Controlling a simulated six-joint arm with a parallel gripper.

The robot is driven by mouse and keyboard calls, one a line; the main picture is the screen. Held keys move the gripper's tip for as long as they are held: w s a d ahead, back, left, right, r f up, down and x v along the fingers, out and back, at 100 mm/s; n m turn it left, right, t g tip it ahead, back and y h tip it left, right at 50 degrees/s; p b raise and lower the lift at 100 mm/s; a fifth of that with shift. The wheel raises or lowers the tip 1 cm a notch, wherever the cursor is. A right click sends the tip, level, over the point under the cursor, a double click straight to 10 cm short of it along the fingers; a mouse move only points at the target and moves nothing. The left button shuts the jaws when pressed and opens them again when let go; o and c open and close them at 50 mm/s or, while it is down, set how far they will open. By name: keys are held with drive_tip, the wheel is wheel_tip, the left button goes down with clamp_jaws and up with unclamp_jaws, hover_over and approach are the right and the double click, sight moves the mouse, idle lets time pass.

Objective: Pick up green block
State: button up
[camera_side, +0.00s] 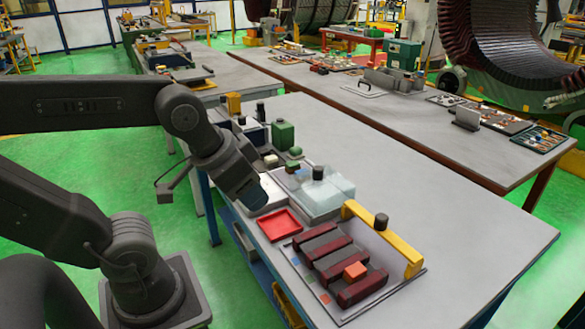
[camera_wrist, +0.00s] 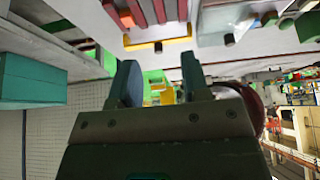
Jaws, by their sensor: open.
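A green block (camera_side: 283,134) stands upright on the near workbench in the side view, behind the clear box. A smaller green piece (camera_side: 294,152) lies just in front of it. My gripper (camera_side: 268,192) is above the bench's left edge, nearer the camera than the green block and apart from it. In the wrist view my gripper (camera_wrist: 163,82) shows two spread fingers with nothing held between them. A large teal-green box (camera_wrist: 32,80) is at the left of the wrist view; I cannot tell whether it is the block.
A red tray (camera_side: 280,224), a clear box (camera_side: 322,194) with a dark knob, and a fixture with dark red bars (camera_side: 326,250) and a yellow handle (camera_side: 383,238) stand on the bench. A yellow block (camera_side: 233,103) is farther back. The bench's right side is clear.

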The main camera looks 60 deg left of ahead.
drive_tip(key=o, duration=0.6)
drive_tip(key=shift+r, duration=0.1)
drive_tip(key=w+a+r+m+g+y, duration=0.1)
drive_tip(key=w+a+r+m, duration=0.15)
drive_tip(key=w, duration=0.35)
drive_tip(key=w+a+r+m+g, duration=0.1)
drive_tip(key=w+a+m, duration=0.25)
drive_tip(key=w, duration=0.25)
drive_tip(key=m+g, duration=0.4)
drive_tip(key=m, duration=0.8)
hover_over(293, 163)
wheel_tip(293, 163, down, 18)
drive_tip(key=shift+r, duration=0.15)
drive_tip(key=shift+f, duration=3)
